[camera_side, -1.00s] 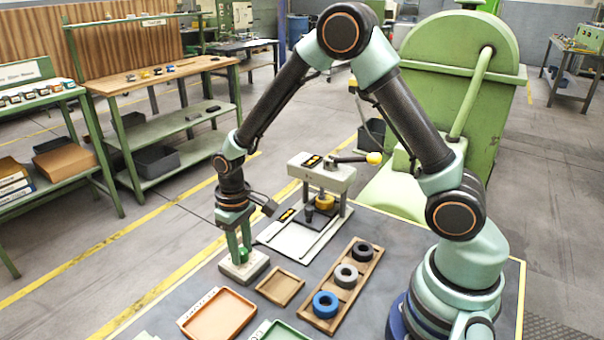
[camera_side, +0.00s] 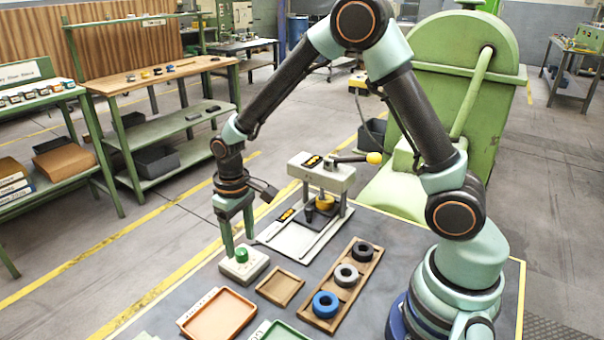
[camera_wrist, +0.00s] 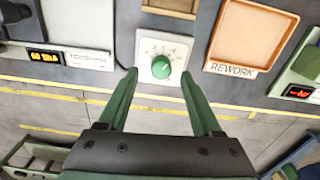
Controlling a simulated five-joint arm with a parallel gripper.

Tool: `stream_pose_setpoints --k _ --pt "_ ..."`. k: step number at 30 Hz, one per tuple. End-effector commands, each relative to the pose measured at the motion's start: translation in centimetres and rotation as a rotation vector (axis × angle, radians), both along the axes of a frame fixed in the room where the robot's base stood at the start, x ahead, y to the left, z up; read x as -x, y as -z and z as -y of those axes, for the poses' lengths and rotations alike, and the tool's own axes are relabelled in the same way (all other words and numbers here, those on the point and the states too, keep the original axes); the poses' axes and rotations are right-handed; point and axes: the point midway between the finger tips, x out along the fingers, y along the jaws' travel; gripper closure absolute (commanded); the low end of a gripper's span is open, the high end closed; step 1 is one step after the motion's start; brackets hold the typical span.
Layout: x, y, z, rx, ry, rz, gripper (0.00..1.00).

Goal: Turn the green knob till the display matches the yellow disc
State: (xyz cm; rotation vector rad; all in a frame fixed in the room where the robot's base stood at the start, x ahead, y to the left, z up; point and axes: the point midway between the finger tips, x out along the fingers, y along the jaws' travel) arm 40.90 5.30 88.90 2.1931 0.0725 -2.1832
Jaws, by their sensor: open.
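The green knob (camera_side: 241,256) sits on a small light-grey box with dial marks. The knob also shows in the wrist view (camera_wrist: 161,67), with a white pointer line on it. My gripper (camera_side: 239,246) is open and empty just above the knob; in the wrist view its fingertips (camera_wrist: 159,75) lie apart, one to each side of the dial box. The yellow disc (camera_side: 325,202) is in the press, under its head. A dark display (camera_side: 287,215) with orange characters is on the press base; it shows in the wrist view (camera_wrist: 45,57), its characters too blurred to read surely.
A wooden rack (camera_side: 318,318) holds black, grey and blue rings. An empty wooden tray (camera_side: 264,290) and an orange REWORK tray (camera_side: 186,322) lie near the dial box. The press (camera_side: 335,175) stands behind, its yellow-tipped lever out to the right. A red-lit display (camera_wrist: 299,91) is at the right in the wrist view.

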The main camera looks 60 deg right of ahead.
Motion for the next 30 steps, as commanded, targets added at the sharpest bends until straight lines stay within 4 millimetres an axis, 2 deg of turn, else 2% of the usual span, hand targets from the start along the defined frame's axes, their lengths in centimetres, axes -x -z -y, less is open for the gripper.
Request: stream_pose_setpoints --k 6,13,18,30 --pt "-0.1 -4.8 0.0 -0.001 0.001 0.008 0.34" --pt "-0.1 -8.2 0.1 0.0 0.002 0.007 0.34" --pt "0.0 -9.2 0.1 0.0 0.002 0.003 0.34" --pt "0.1 -9.7 0.2 -0.002 0.003 0.012 0.34"
